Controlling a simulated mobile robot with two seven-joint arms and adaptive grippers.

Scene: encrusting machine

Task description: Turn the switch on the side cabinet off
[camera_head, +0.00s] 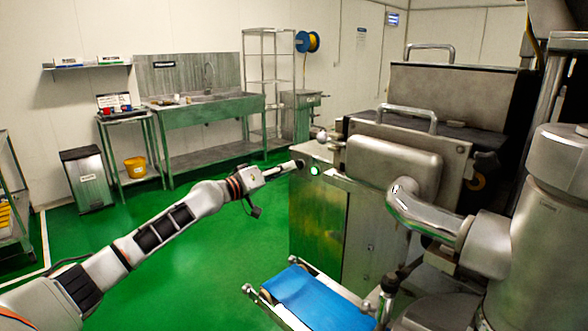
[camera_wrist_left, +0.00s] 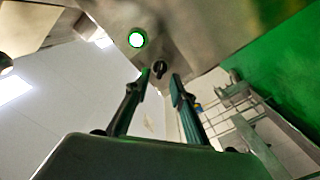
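The side cabinet (camera_head: 318,222) is a metal box at the middle of the head view, with a round green-lit button (camera_head: 314,170) near the top of its face. In the left wrist view the lit button (camera_wrist_left: 137,39) is beside a small black rotary switch (camera_wrist_left: 159,69). My left gripper (camera_head: 298,164) reaches the upper left edge of the cabinet in the head view. In the wrist view its two fingers (camera_wrist_left: 160,76) are apart, with the switch just beyond and between the tips; contact cannot be told. The gripper hides the switch in the head view. My right gripper is out of view.
A blue conveyor belt (camera_head: 318,302) extends low in front of the cabinet. The bulky metal machine (camera_head: 450,90) fills the right side. A sink table (camera_head: 208,112), a bin (camera_head: 88,180) and a rack (camera_head: 268,80) stand at the back. The green floor (camera_head: 215,255) between is clear.

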